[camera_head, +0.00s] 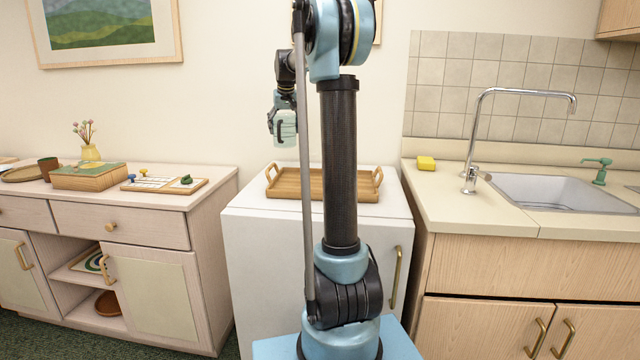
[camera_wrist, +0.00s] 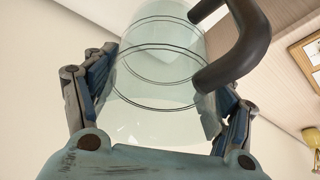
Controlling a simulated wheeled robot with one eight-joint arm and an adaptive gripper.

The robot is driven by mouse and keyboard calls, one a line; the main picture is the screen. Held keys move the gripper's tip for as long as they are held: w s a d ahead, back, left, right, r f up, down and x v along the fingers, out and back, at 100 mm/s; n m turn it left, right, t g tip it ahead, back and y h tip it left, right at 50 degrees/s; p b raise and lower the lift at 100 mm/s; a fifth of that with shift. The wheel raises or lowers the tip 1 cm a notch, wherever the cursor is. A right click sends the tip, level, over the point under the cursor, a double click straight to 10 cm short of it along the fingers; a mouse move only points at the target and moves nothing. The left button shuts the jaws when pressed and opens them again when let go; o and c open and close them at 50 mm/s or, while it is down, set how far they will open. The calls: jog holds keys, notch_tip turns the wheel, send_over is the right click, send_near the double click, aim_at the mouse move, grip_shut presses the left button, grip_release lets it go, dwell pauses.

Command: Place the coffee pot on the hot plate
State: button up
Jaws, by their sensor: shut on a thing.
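The coffee pot (camera_wrist: 155,75) is a clear, pale-green glass vessel with dark rings around it and a thick dark handle (camera_wrist: 238,55). My gripper (camera_wrist: 160,98) is shut on its glass body, one finger on each side. In the head view the pot (camera_head: 287,130) shows small and pale in my gripper (camera_head: 281,122), held in the air in front of the wall, above the level of the wooden tray. My arm stands just right of it. I cannot make out a hot plate in either view.
A wooden tray (camera_head: 288,184) with handles lies on a white cabinet (camera_head: 262,232), partly behind my arm. On the right, a counter holds a yellow sponge (camera_head: 426,163), faucet (camera_head: 482,115) and sink (camera_head: 560,192). On the left, a sideboard (camera_head: 150,200) carries a box (camera_head: 88,177) and a vase (camera_head: 90,152).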

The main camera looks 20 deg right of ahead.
aim_at(284, 139)
jog(key=shift+w+f, duration=0.15)
jog(key=shift+f, duration=0.05)
notch_tip(284, 139, down, 5)
jog(key=shift+w+r, duration=0.1)
jog(key=shift+f, duration=2.35)
jog(key=shift+f, duration=0.1)
jog(key=o, duration=1.5)
